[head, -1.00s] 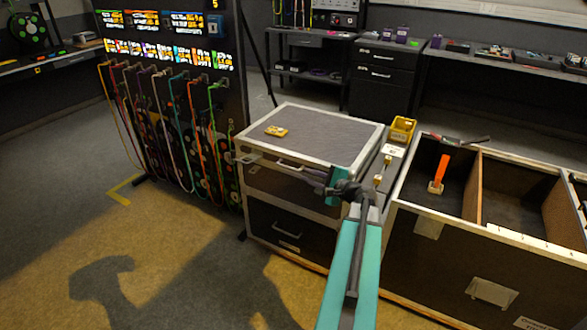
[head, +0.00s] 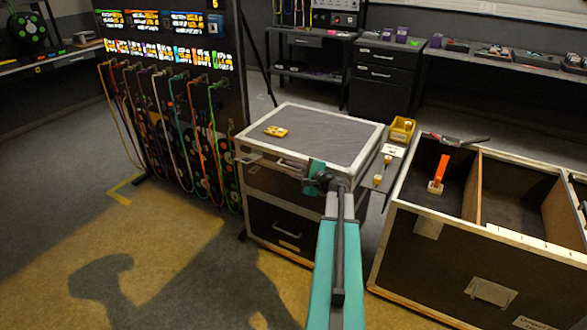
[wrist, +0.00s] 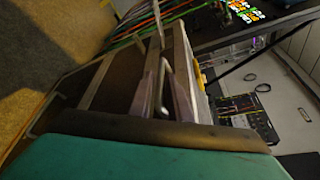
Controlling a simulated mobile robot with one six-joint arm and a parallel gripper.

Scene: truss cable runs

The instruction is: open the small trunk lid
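The small trunk (head: 264,187) stands mid-view, a dark case with pale metal edges. Its grey lid (head: 325,133) is shut and level. A thin bar handle (wrist: 163,93) on its front shows in the wrist view. My gripper (head: 291,170) is at the front of the trunk, just below the lid's front edge. In the wrist view its two fingers (wrist: 163,84) stand apart with the bar handle between them. I cannot tell whether either finger touches the bar. In the head view my gripper covers most of the handle.
A small yellow object (head: 275,131) lies on the lid. A yellow bin (head: 402,130) stands behind the trunk's right side. A large open case (head: 425,250) stands close on the right, and a cable rack (head: 180,100) on the left. Floor in front is clear.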

